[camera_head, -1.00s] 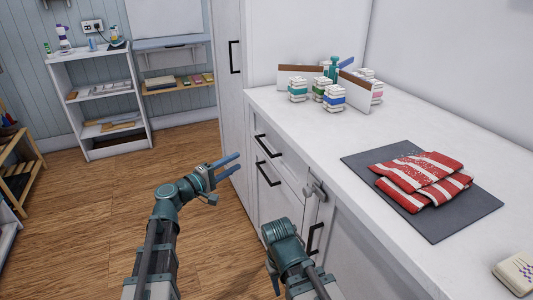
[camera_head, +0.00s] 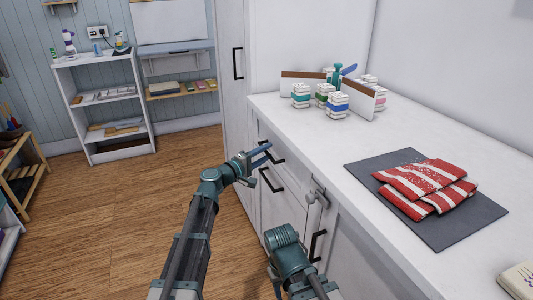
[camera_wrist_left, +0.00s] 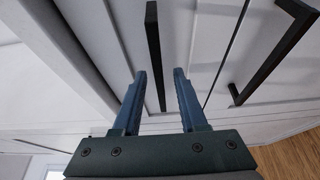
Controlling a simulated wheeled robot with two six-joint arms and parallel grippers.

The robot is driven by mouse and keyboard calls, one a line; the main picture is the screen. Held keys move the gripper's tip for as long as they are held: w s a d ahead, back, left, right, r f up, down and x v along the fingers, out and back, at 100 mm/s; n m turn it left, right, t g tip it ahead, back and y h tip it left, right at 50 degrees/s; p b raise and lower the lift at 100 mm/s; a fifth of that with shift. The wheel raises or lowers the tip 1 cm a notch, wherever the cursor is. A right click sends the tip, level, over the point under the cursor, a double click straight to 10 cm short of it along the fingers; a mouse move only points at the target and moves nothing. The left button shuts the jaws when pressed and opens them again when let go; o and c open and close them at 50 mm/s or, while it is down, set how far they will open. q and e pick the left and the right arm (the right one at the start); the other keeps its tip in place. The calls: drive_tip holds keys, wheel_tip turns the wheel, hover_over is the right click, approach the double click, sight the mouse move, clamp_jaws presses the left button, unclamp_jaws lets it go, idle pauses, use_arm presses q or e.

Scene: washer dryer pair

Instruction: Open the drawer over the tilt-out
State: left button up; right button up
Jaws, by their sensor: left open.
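My left gripper (camera_head: 258,157) is open at the front of the white cabinet, in front of the upper dark handle. In the left wrist view its two blue fingers (camera_wrist_left: 160,95) stand on either side of one dark bar handle (camera_wrist_left: 153,45), with gaps on both sides. This looks like the handle of the drawer (camera_head: 292,158) over the tilt-out. A second dark handle (camera_head: 270,182), on the tilt-out front below, also shows at the right of the left wrist view (camera_wrist_left: 278,52). The drawer front looks closed. My right arm shows low in the head view, but its fingers cannot be made out.
The white counter (camera_head: 420,120) carries a grey mat (camera_head: 450,232) with folded red-striped cloths (camera_head: 425,185), and small stacked packs (camera_head: 337,104) at the back. A grey fitting (camera_head: 318,192) sits at the counter's front edge.

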use_arm(q)
drive_tip(key=shift+w+d, duration=0.2)
drive_tip(key=shift+d, duration=0.05)
drive_tip(key=shift+c, duration=0.4)
clamp_jaws()
idle(0.9)
